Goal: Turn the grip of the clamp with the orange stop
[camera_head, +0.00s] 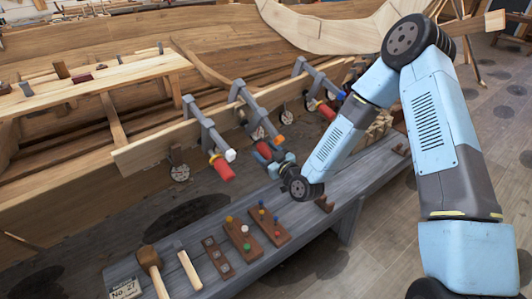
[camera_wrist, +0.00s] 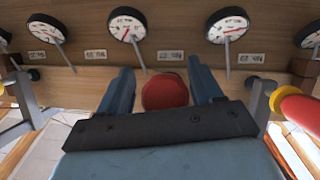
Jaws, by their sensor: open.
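The clamp with the orange stop (camera_head: 280,138) is the middle one of three clamps on the plank's edge in the head view. Its dark frame (camera_head: 246,100) reaches over the plank, and its grip is mostly hidden there by my gripper (camera_head: 272,158). In the wrist view a round red grip (camera_wrist: 165,91) shows end-on between the two fingers of my gripper (camera_wrist: 163,88). The fingers are open, one on each side, with a narrow gap left and right. The orange stop is not visible in the wrist view.
A white-stopped clamp (camera_head: 212,140) with a red grip stands to the left, and another clamp (camera_head: 318,88) to the right. In the wrist view a neighbouring red grip with a yellow part (camera_wrist: 283,93) is close on the right. Dials (camera_wrist: 128,24) line the wood behind. The bench (camera_head: 190,226) holds a mallet (camera_head: 150,262) and pegged blocks.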

